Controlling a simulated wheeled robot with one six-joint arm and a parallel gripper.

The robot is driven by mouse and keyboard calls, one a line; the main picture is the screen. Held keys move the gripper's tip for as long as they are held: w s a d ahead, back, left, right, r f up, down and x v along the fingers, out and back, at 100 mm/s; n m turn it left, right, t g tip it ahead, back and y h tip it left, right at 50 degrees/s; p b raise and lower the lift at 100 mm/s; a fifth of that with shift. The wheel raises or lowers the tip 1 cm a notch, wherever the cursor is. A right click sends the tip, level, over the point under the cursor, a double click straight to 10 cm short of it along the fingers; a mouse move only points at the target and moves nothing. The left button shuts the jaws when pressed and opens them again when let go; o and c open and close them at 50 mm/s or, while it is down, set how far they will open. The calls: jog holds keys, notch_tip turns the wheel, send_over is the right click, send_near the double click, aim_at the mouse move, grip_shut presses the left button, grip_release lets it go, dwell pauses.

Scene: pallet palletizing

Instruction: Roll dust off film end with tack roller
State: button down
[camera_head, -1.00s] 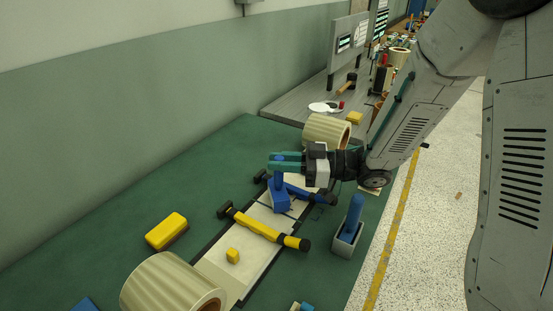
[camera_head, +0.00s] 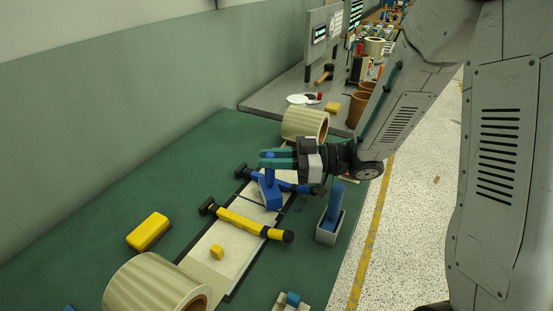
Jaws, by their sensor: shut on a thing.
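My gripper (camera_head: 277,158) has teal fingers shut on the upright handle of a blue block-shaped tool (camera_head: 270,194), which may be the tack roller. The tool's wide base is at the film strip, beside the blue bar; I cannot tell whether it touches. The pale film strip (camera_head: 210,240) runs between a near cream roll (camera_head: 150,284) and a far cream roll (camera_head: 304,122). A yellow bar with black ends (camera_head: 246,222) and a blue bar with black ends (camera_head: 290,184) lie across it. A small yellow cube (camera_head: 217,252) sits on the strip.
A grey holder (camera_head: 327,234) with a blue-handled item (camera_head: 334,203) stands to the right. A yellow block (camera_head: 148,231) lies on the green bench (camera_head: 185,170) at left. A small tray with a blue piece (camera_head: 292,300) is at the front. A cluttered grey table (camera_head: 265,103) stands behind.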

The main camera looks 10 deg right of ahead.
jog(key=shift+w+a+r, duration=0.1)
jog(key=shift+w+a, duration=0.5)
jog(key=shift+a, duration=0.3)
jog(key=shift+w+a, duration=1.4)
jog(key=shift+a, duration=0.3)
jog(key=shift+s+d+f, duration=0.15)
jog(key=shift+s+d, duration=0.7)
jog(key=shift+d, duration=0.2)
jog(key=shift+s+d+f, duration=0.1)
jog(key=shift+s+d, duration=0.75)
jog(key=shift+d, duration=0.2)
jog(key=shift+s+d, duration=0.2)
jog(key=shift+d, duration=0.45)
jog(key=shift+s+d+r, duration=0.15)
jog(key=shift+s+d, duration=0.25)
jog(key=shift+s, duration=0.2)
